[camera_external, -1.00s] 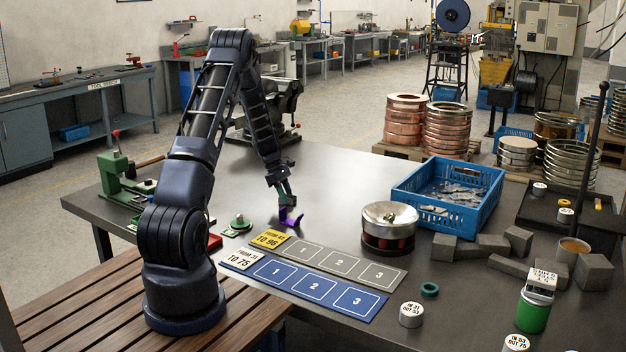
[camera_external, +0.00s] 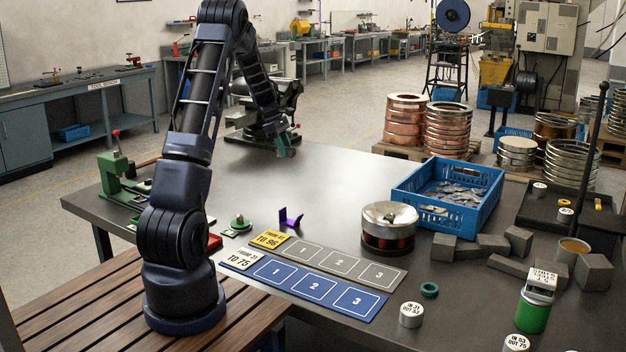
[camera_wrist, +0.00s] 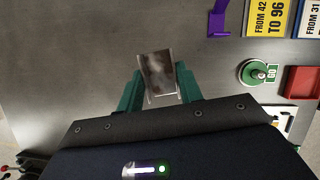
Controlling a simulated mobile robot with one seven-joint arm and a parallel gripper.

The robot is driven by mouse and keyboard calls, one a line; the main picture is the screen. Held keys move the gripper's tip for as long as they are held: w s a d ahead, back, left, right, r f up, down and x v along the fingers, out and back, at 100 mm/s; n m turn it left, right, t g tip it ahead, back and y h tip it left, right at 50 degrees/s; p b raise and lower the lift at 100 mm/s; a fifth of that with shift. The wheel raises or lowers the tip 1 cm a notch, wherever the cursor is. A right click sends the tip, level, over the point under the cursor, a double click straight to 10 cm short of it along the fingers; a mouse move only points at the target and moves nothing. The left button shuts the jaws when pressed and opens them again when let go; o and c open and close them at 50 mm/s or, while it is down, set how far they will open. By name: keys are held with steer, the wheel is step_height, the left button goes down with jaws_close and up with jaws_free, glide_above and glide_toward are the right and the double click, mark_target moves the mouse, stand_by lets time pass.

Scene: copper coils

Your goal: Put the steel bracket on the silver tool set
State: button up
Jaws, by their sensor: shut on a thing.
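My gripper (camera_external: 285,150) hangs over the back left part of the dark metal table (camera_external: 330,185). In the wrist view its teal fingers (camera_wrist: 160,92) are shut on a small grey metal plate, taken as the steel bracket (camera_wrist: 158,76). The plate's lower part is hidden, and it is too small to make out in the external view. A round unit with a silver top and red posts, taken as the silver tool set (camera_external: 389,216), stands on the table right of the number boards. My gripper is well behind and left of it.
A purple bracket (camera_external: 291,217) stands behind the grey board (camera_external: 375,259) and blue board (camera_external: 333,311). A blue crate (camera_external: 447,213) of metal pieces and grey blocks (camera_external: 594,272) are at right. A green press (camera_external: 115,170) is at left. The table's back middle is clear.

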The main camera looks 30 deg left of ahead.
steer(key=shift+r, duration=0.5)
steer(key=w+d+r, duration=0.2)
steer(key=w+d, duration=0.1)
steer(key=d, duration=0.9)
steer(key=w+d+r, duration=0.1)
steer(key=w+d, duration=0.2)
steer(key=d, duration=0.9)
steer(key=s+d+r+m, duration=0.1)
steer(key=d+r, duration=0.1)
steer(key=d, duration=1.1)
steer(key=s+d+r, duration=0.2)
steer(key=d, duration=1.1)
step_height(320, 180, up, 7)
steer(key=m, duration=0.1)
glide_above(547, 278)
steer(key=a, duration=0.2)
steer(key=shift+g, duration=0.4)
steer(key=f, duration=1.9)
steer(key=shift+w+d+f, duration=0.1)
steer(key=shift+d+f, duration=0.05)
steer(key=shift+d, duration=0.1)
steer(key=shift+f, duration=0.1)
